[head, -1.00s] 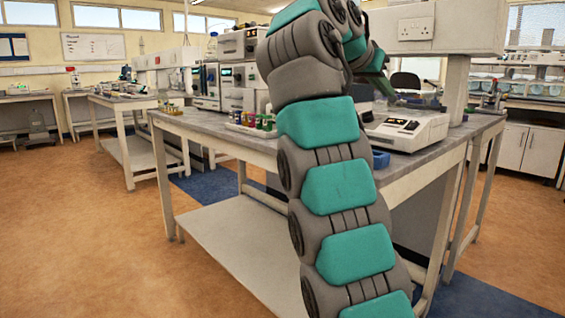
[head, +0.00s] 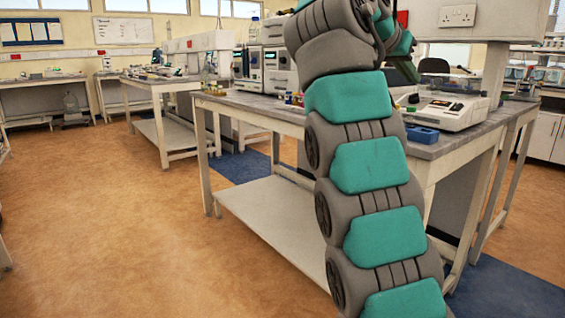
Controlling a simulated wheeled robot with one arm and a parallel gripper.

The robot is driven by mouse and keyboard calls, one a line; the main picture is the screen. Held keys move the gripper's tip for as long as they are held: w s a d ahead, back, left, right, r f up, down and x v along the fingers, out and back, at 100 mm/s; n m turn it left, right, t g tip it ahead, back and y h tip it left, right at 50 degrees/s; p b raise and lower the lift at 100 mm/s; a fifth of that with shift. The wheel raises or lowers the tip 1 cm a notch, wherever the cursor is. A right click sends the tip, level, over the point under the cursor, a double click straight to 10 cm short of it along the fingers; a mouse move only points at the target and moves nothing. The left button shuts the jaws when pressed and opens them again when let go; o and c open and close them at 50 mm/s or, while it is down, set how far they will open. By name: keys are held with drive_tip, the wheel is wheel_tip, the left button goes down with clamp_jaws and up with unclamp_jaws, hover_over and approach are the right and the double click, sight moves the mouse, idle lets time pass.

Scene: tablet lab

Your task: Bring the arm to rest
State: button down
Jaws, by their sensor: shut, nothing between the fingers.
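My arm rises through the right half of the head view, a chain of grey links with teal pads. It bends over at the top edge, in front of the lab bench (head: 245,107). My gripper (head: 407,70) shows only in small part behind the upper links, near the top. It is shut and appears to hold nothing. It hangs above the bench top, left of the white balance (head: 446,108). The uppermost part of the arm is cut off by the picture's edge.
A blue tray (head: 422,135) lies on the bench near the balance. Several small vials (head: 292,98) stand left of my arm, partly hidden by it. White instruments (head: 264,68) stand behind. Open tan floor (head: 110,220) lies to the left.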

drive_tip(key=s+a+f+n+g+y, duration=0.1)
drive_tip(key=s+f+n+y, duration=0.2)
drive_tip(key=f, duration=0.5)
drive_tip(key=s+f+n+g, duration=0.2)
drive_tip(key=s+f, duration=0.4)
drive_tip(key=f, duration=0.2)
drive_tip(key=s+a+f+n+g+y, duration=0.1)
drive_tip(key=s+f+n+y, duration=0.2)
drive_tip(key=f, duration=0.4)
drive_tip(key=s+a+f+n+g+y, duration=0.1)
drive_tip(key=s+a+f, duration=0.3)
drive_tip(key=s+f, duration=0.8)
drive_tip(key=s+a+f+g+y, duration=0.2)
drive_tip(key=s+a+f+g, duration=0.2)
drive_tip(key=s+f, duration=0.8)
drive_tip(key=s+a, duration=0.1)
drive_tip(key=s, duration=0.6)
drive_tip(key=shift+a+n+y, duration=0.25)
drive_tip(key=shift+n+y, duration=0.05)
drive_tip(key=shift+n, duration=0.1)
